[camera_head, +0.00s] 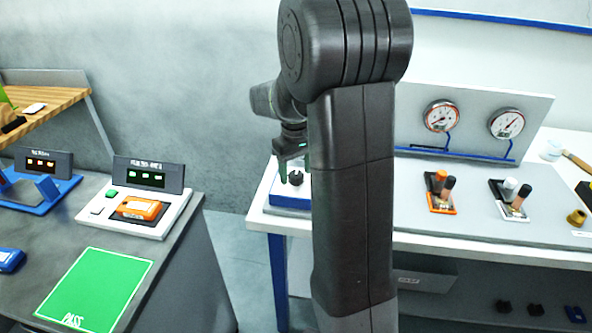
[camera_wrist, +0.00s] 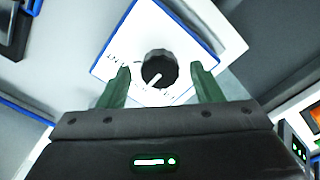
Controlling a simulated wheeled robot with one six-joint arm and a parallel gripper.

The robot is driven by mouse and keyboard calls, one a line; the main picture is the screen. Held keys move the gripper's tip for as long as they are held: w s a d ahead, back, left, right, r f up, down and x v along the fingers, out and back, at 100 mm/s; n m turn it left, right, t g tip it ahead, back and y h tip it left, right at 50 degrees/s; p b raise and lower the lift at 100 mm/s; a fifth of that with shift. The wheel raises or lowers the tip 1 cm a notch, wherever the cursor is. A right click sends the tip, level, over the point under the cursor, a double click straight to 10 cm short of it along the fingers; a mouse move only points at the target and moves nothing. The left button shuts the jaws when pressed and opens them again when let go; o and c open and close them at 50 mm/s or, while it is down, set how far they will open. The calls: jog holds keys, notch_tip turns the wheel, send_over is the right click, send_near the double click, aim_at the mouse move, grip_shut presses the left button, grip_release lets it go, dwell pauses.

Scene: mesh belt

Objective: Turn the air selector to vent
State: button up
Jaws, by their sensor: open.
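The air selector is a round black knob (camera_wrist: 160,68) with a white pointer line, on a white plate (camera_wrist: 121,50) with a blue edge. In the wrist view the pointer aims toward the lower left, and part of a printed label shows at the plate's left. My gripper (camera_wrist: 161,84) is open, with one green finger on each side of the knob. I cannot tell whether the fingers touch it. In the head view the knob (camera_head: 296,178) sits on a white and blue box (camera_head: 290,200) at the bench's left end, under my gripper (camera_head: 293,170).
At left, a grey table holds a tester (camera_head: 140,208) and a green PASS mat (camera_head: 95,288). My arm hides the middle.

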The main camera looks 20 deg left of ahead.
jog(key=shift+f, duration=0.2)
jog(key=c, duration=1)
jog(key=m, duration=0.4)
jog(key=shift+m+p, duration=0.3)
jog(key=shift+p, duration=0.1)
jog(key=shift+m, duration=2)
